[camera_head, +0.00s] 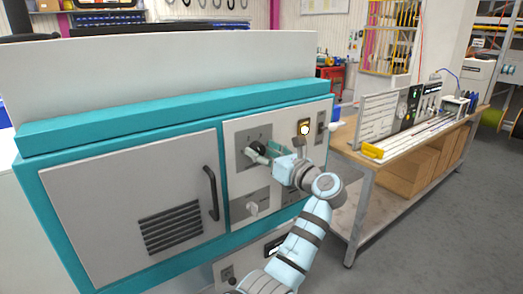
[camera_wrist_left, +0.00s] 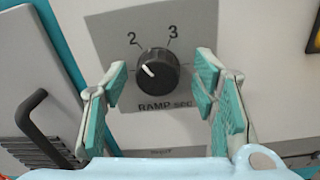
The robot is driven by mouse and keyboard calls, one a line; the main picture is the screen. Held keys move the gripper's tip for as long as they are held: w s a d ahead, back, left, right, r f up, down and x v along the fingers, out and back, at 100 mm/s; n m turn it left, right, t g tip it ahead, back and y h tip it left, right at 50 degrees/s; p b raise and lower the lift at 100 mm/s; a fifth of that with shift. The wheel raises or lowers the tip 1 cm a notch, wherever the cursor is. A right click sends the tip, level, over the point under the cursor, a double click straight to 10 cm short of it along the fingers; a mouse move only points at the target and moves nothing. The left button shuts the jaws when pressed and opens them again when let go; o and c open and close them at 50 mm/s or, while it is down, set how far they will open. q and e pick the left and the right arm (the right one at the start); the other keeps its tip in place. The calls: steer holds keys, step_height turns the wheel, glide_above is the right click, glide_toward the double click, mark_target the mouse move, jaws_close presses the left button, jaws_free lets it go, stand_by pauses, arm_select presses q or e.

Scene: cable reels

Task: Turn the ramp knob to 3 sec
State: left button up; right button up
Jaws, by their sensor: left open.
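The black ramp knob (camera_wrist_left: 158,69) sits on a grey plate (camera_wrist_left: 105,35) marked "RAMP sec", with 2 at its upper left and 3 at its upper right. Its white pointer mark faces up and left, on the side of the 2 and away from the 3. My left gripper (camera_wrist_left: 161,76) is open, with one teal-padded finger on each side of the knob and a gap on both sides. In the head view my left gripper (camera_head: 265,153) is at the panel, partly covering the knob (camera_head: 258,146). My right gripper is out of view.
A lit yellowish button (camera_head: 304,128) is to the right of the knob plate. A light lever switch (camera_head: 253,208) is below it. A black door handle (camera_head: 211,192) is at the left. A workbench (camera_head: 357,166) stands at the right.

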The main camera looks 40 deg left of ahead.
arm_select(q)
steer(key=shift+s, duration=0.1)
steer(key=c, duration=1.2)
steer(key=shift+o, duration=0.2)
steer(key=shift+r+m, duration=0.1)
steer(key=shift+m, duration=0.2)
steer(key=m+p, duration=0.4)
steer(key=m, duration=0.1)
steer(key=shift+p, duration=0.4)
steer(key=m+p, duration=0.3)
steer(key=m, duration=0.1)
steer(key=shift+p, duration=0.3)
steer(key=shift+f+m+p, duration=0.2)
steer(key=shift+m+p, duration=0.55)
steer(key=shift+m, duration=0.45)
